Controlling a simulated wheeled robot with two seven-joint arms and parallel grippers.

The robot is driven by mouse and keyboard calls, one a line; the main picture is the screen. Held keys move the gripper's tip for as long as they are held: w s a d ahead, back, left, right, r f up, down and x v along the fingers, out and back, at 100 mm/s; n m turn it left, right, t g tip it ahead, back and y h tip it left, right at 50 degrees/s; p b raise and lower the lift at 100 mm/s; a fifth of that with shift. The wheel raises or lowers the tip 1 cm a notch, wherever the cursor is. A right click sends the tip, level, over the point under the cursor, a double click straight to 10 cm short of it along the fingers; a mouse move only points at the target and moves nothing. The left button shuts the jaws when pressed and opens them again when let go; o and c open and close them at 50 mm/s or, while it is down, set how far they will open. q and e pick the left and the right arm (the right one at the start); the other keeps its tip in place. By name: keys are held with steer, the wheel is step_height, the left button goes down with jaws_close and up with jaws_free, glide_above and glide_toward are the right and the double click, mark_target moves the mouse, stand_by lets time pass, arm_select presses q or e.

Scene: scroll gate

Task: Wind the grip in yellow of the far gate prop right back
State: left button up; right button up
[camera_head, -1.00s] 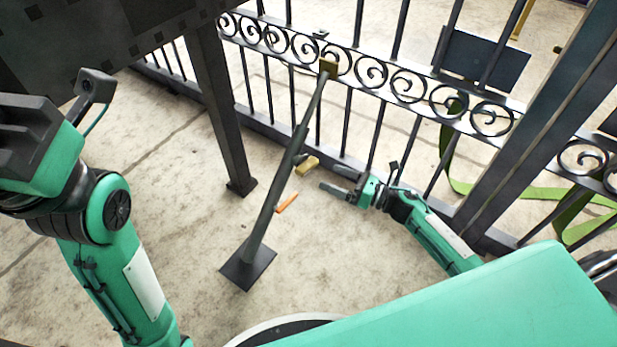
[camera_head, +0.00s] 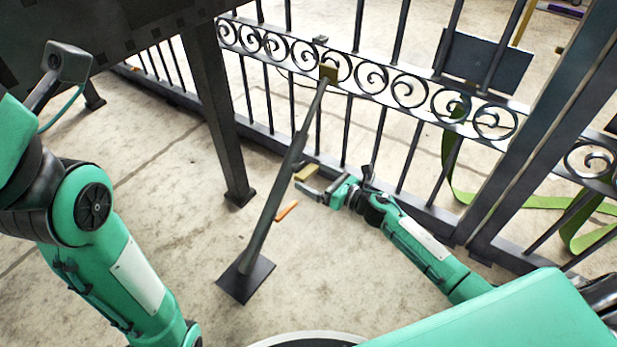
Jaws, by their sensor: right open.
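A dark gate prop (camera_head: 268,215) leans from a square foot plate on the floor up to a brass-coloured head at the gate's scroll band. A yellow grip (camera_head: 306,172) sticks out to the right of the prop's middle. An orange grip (camera_head: 287,211) shows lower down, beside the pole. My right gripper (camera_head: 307,181) is open beside the prop. Its jaws point left, with the fingertips close to the yellow grip; I cannot tell whether the grip is between them or touching. My left arm is at the left, but its gripper is out of view.
The barred gate (camera_head: 395,85) with its scroll band crosses behind the prop. A dark leg (camera_head: 218,120) stands left of the prop, under a dark slab. A green strap (camera_head: 530,202) and a dark panel (camera_head: 483,62) are at the right.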

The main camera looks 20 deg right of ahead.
steer(key=shift+b+x, duration=0.3)
steer(key=shift+x, duration=1.1)
steer(key=c, duration=1)
steer(key=shift+r+m, duration=0.1)
steer(key=shift+m, duration=0.2)
